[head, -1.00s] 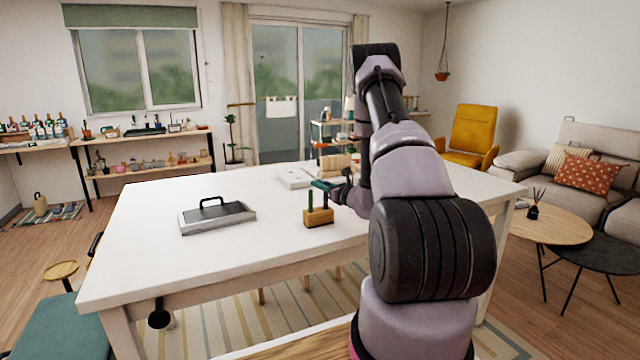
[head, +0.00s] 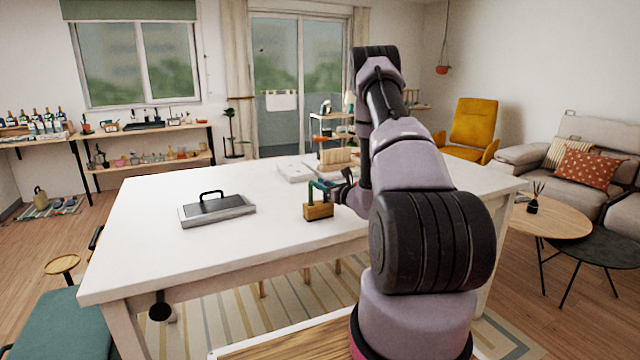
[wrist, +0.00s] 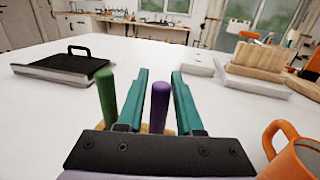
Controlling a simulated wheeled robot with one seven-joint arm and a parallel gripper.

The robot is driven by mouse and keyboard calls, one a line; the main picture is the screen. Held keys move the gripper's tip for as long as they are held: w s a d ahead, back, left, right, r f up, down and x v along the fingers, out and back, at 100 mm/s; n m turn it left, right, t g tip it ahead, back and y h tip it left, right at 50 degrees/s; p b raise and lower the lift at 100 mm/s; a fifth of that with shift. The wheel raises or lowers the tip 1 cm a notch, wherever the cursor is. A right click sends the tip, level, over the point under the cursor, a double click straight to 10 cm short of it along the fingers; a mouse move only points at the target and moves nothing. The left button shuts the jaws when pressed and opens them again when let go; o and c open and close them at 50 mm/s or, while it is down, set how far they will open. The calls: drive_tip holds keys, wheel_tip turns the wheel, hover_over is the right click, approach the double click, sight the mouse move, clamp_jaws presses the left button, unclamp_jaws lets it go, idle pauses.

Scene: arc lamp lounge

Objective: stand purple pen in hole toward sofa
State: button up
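The wooden block (head: 318,212) stands on the white table. A green pen (head: 310,194) stands upright at its left side; it also shows in the wrist view (wrist: 107,98). The purple pen (wrist: 159,104) stands upright to the right of the green one in the wrist view. Its foot and hole are hidden by my gripper's black bar. My gripper (wrist: 160,76) has its two teal fingers on either side of the purple pen, with thin gaps on both sides. In the head view my gripper (head: 326,186) is low over the block and covers the purple pen.
An orange mug (wrist: 298,158) is close at the right in the wrist view. A grey tray with a black handle (head: 217,211) lies left on the table. Wooden boards (wrist: 258,62) and white boxes (wrist: 240,82) lie behind. The table between tray and block is clear.

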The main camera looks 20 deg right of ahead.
drive_tip(key=shift+o, duration=0.6)
drive_tip(key=v, duration=1.1)
